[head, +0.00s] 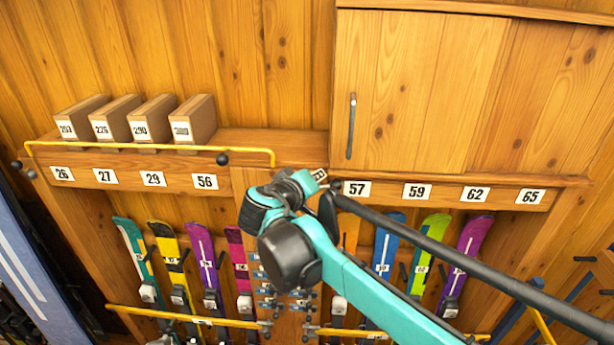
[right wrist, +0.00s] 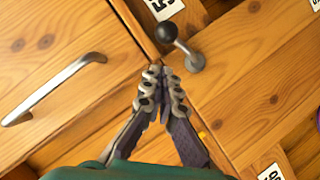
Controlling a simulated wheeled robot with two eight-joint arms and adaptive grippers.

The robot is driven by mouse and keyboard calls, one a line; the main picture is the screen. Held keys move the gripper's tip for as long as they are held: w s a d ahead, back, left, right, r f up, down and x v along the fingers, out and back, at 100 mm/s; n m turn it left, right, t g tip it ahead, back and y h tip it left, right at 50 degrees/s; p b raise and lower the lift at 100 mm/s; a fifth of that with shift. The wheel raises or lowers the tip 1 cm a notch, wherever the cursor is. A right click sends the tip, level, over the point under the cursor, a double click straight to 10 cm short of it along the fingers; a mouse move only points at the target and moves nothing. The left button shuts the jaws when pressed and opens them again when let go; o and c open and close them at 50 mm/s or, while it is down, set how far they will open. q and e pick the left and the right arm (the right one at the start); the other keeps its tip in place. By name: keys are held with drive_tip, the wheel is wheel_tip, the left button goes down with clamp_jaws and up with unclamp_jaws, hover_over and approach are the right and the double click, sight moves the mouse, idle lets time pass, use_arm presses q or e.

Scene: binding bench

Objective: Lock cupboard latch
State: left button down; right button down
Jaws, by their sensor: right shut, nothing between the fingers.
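The cupboard (head: 410,95) has a pale wooden door with a dark vertical handle (head: 351,125), at the upper right of the head view. The right wrist view shows the metal handle (right wrist: 52,88) at left. A latch with a black knob on a grey metal base (right wrist: 186,50) sits on the wood beside the door edge. My right gripper (right wrist: 162,70) is shut and empty, its tips just below the latch and apparently apart from it. In the head view my right gripper (head: 314,176) is at the cupboard's lower left corner, largely hiding the latch area. My left gripper is out of view.
Several cardboard boxes (head: 138,118) stand on the shelf at left behind a yellow rail (head: 150,148). Numbered labels (head: 417,192) line the ledge. Colourful skis (head: 205,262) stand below. A long dark bar (head: 470,262) crosses the lower right.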

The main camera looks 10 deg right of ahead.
sight(333, 185)
drive_tip(key=shift+d+f, duration=1.05)
drive_tip(key=shift+d, duration=0.05)
drive_tip(key=shift+d, duration=0.1)
drive_tip(key=shift+s+d+f+m+y+p, duration=0.15)
drive_tip(key=shift+d+m+y+p, duration=0.15)
drive_tip(key=shift+m, duration=0.2)
drive_tip(key=shift+s+d+f+m+y, duration=0.1)
drive_tip(key=shift+d+f+m+y, duration=0.2)
drive_tip(key=shift+m+y, duration=0.3)
drive_tip(key=shift+a, duration=0.15)
